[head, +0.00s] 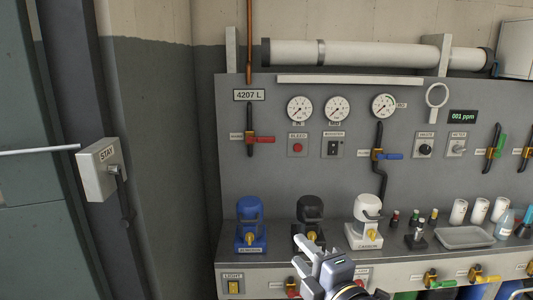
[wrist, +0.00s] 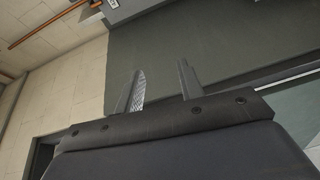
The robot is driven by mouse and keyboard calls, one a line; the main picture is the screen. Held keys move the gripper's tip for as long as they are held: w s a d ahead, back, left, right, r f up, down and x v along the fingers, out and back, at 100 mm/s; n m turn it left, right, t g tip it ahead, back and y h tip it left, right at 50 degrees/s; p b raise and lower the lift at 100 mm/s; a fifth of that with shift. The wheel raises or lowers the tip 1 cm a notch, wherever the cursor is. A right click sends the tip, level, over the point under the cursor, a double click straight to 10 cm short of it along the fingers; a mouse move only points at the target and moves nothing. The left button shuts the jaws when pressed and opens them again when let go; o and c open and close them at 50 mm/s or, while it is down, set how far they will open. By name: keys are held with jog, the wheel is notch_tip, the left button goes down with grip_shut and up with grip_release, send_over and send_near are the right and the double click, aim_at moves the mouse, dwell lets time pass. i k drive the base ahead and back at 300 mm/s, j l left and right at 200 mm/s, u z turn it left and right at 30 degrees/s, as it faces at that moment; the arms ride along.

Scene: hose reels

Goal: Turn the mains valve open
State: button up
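A valve with a red lever (head: 262,139) is on a dark vertical pipe at the left of the grey panel; its lever points right, level. A second valve with a blue lever (head: 391,156) is on a bent pipe further right, its lever also level. The labels beside both are too small to read, so I cannot tell which is the mains valve. My gripper (head: 312,250) is low in front of the bench, below and right of the red lever, touching neither valve. In the wrist view its two fingers (wrist: 158,88) stand apart with nothing between them.
Three gauges (head: 337,108) sit above the valves. Blue (head: 250,228), black (head: 309,224) and white (head: 367,221) devices stand on the bench below. Cups, bottles and a tray (head: 465,237) are at right. A STAY box (head: 101,169) is on the left post.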

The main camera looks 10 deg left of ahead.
aim_at(249, 139)
jog(key=i+j, duration=0.15)
jog(key=i, duration=0.3)
jog(key=i+j, duration=0.2)
jog(key=i, duration=0.25)
jog(key=i+j+z, duration=0.1)
jog(key=i, duration=0.35)
jog(key=i+j, duration=0.3)
jog(key=i+l+z, duration=0.05)
jog(key=i, duration=0.05)
